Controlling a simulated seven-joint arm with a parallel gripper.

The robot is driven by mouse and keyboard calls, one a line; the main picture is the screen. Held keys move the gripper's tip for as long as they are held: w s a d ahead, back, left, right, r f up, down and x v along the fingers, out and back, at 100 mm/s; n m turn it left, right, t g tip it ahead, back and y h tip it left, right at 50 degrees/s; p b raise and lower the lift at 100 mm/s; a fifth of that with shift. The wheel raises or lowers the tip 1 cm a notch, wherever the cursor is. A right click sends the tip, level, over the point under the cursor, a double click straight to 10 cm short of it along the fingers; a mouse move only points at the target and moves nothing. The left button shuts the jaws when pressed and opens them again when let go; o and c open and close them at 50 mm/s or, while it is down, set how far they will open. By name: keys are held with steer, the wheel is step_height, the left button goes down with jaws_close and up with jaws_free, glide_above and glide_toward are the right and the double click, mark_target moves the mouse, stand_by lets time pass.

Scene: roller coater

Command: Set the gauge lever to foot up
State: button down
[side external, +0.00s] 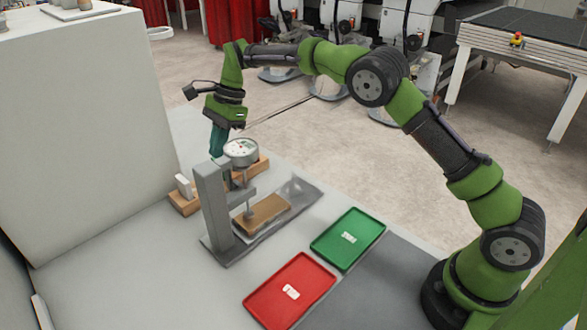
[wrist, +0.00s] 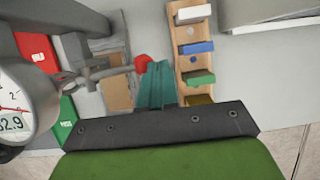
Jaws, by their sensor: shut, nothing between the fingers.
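The dial gauge (side external: 240,152) sits on a grey stand (side external: 214,212). Its white dial (wrist: 14,112) fills the left edge of the wrist view. A rod runs down from the gauge to a tan block (side external: 262,214); I cannot tell whether its foot touches the block. The gauge lever (wrist: 105,73) is a grey arm ending in a red knob (wrist: 142,62). My gripper (side external: 218,150) points down behind the gauge. Its teal fingers (wrist: 158,72) are shut and empty, just right of the red knob. I cannot tell whether they touch it. The lever is hidden in the side view.
A wooden rack (wrist: 193,55) with white, blue and green blocks stands close to my fingers. A red tray (side external: 290,290) and a green tray (side external: 348,238) lie in front of the stand. A large white cabinet (side external: 90,130) stands at left.

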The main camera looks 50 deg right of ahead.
steer(key=shift+s+r, duration=0.35)
steer(key=shift+s, duration=0.35)
steer(key=shift+r, duration=0.1)
steer(key=v, duration=1.6)
steer(key=shift+r, duration=0.25)
steer(key=shift+s+d, duration=0.1)
